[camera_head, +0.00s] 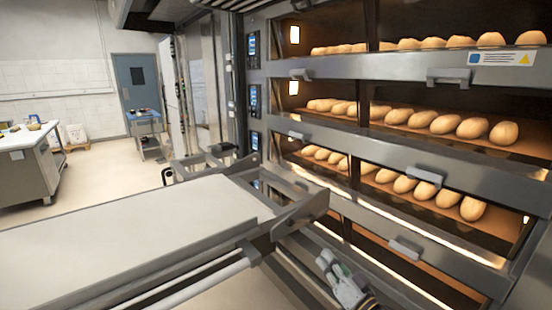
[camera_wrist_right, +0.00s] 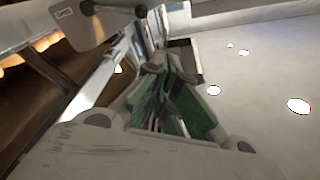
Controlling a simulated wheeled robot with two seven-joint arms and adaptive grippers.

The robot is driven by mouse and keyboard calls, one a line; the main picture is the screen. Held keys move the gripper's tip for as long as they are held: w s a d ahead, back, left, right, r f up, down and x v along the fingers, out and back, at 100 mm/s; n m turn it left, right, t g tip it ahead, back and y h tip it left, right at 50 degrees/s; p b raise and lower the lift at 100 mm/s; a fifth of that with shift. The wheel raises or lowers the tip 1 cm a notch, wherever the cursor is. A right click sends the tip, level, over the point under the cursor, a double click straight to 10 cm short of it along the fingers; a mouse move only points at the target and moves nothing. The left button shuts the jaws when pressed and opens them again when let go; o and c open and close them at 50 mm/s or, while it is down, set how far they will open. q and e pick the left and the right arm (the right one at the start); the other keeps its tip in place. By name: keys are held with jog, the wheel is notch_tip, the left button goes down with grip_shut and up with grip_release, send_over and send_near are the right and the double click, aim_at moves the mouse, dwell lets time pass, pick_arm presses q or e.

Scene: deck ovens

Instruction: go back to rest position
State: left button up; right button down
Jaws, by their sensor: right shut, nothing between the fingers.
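My right gripper (camera_head: 328,262) is at the bottom of the head view, right of centre, in front of the lower oven decks. Its fingers are together with nothing between them. In the right wrist view the gripper (camera_wrist_right: 155,70) shows green and grey finger parts, with metal bars of the oven front beyond. My left gripper is outside the head view.
A deck oven (camera_head: 400,68) fills the right, with several decks of bread loaves (camera_head: 445,123) and protruding handles (camera_head: 404,247). A flat loader (camera_head: 130,228) with metal rails spans the lower left, close to my right gripper. Open floor (camera_head: 100,165) lies at the back left, beside a worktable (camera_head: 30,165).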

jog(key=s+d+f+g+h, duration=0.2)
jog(key=s+f+g+h, duration=0.45)
jog(key=s+f, duration=0.4)
jog(key=s+d+f+n+g+h, duration=0.1)
jog(key=s+d+f+g+h, duration=0.2)
jog(key=s, duration=0.5)
jog(key=s+d+f+n+g, duration=0.1)
jog(key=s+d+f+g, duration=0.25)
jog(key=s, duration=0.45)
notch_tip(320, 180, down, 34)
jog(key=s+g, duration=0.2)
jog(key=s+d+f, duration=0.2)
jog(key=s+f, duration=0.7)
jog(key=s, duration=0.2)
jog(key=s+d+f, duration=0.3)
jog(key=s+f, duration=0.7)
jog(key=s, duration=0.1)
jog(key=shift+f+n+g, duration=0.3)
jog(key=shift+n+g, duration=0.1)
jog(key=shift+s+h, duration=0.15)
jog(key=shift+h, duration=0.1)
